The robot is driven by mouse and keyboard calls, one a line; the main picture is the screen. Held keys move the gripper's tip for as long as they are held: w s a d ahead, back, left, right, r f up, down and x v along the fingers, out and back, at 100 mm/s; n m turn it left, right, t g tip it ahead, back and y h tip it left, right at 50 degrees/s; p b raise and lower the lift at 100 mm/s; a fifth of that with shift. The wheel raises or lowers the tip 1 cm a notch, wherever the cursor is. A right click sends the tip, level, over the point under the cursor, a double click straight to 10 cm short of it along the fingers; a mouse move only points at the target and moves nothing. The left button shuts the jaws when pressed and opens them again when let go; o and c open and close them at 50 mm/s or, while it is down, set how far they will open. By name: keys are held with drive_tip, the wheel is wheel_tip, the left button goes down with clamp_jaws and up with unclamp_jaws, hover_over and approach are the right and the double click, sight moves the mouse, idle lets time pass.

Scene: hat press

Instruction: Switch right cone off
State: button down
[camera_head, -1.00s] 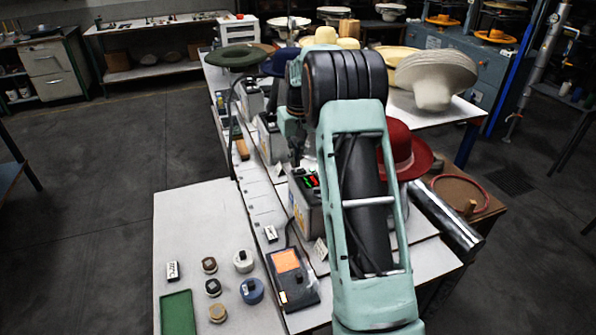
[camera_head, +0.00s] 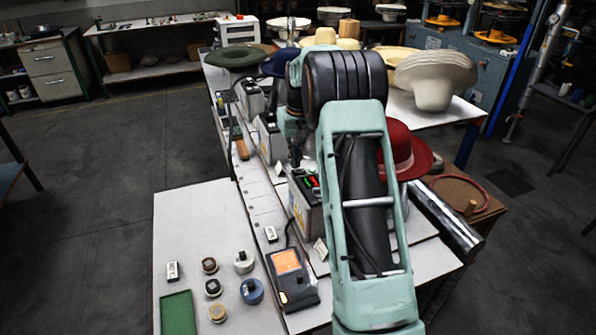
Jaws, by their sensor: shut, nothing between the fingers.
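A red hat (camera_head: 408,152) sits on the right, partly hidden behind my arm; its cone is mostly covered by the hat and arm. The nearest grey control box (camera_head: 302,212) stands left of my arm, with red and green lit marks on its top switch panel (camera_head: 312,181). I cannot read the switch position. My gripper (camera_head: 296,162) is small and dark, just above and behind the panel's far left side. It is shut and empty. Contact with the box cannot be told.
More control boxes (camera_head: 268,138) stand farther back in the row, near a navy and a dark green hat (camera_head: 236,56). A black handheld device with an orange screen (camera_head: 287,260) lies in front. Pots and a green tray (camera_head: 178,313) lie at front left.

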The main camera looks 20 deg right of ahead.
sight(296, 172)
drive_tip(key=shift+f+b, duration=0.6)
drive_tip(key=shift+f, duration=0.4)
idle(0.4)
drive_tip(key=shift+r+p, duration=2.6)
drive_tip(key=shift+r, duration=0.95)
